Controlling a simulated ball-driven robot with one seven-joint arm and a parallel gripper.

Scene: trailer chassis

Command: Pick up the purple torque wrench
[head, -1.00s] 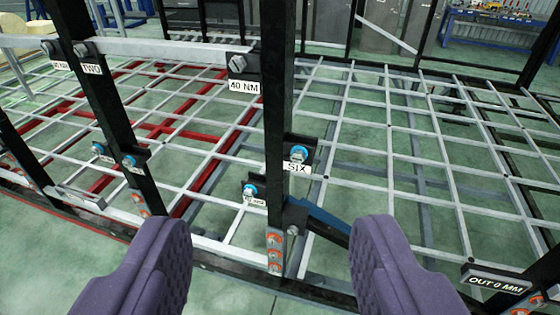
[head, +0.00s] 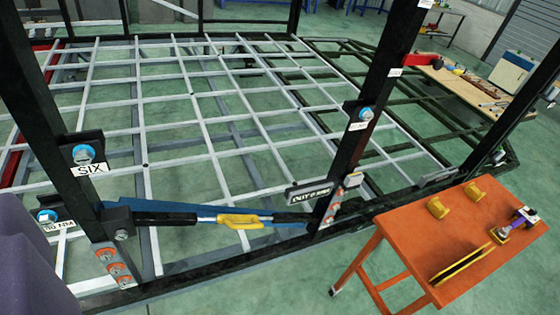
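A small purple tool (head: 519,221), which looks like the purple torque wrench, lies near the right end of the orange table (head: 412,240). Part of my gripper, a purple finger (head: 30,265), shows at the lower left edge, far from the table. The other finger is out of view, so its opening cannot be seen now. Nothing held shows in it.
The black chassis frame with upright posts (head: 372,110) stands between my gripper and the orange table. A yellow-handled bar (head: 240,221) runs along its near side. Yellow blocks (head: 437,207) and a yellow-black piece (head: 462,264) are on the table. A wooden bench (head: 470,85) stands behind.

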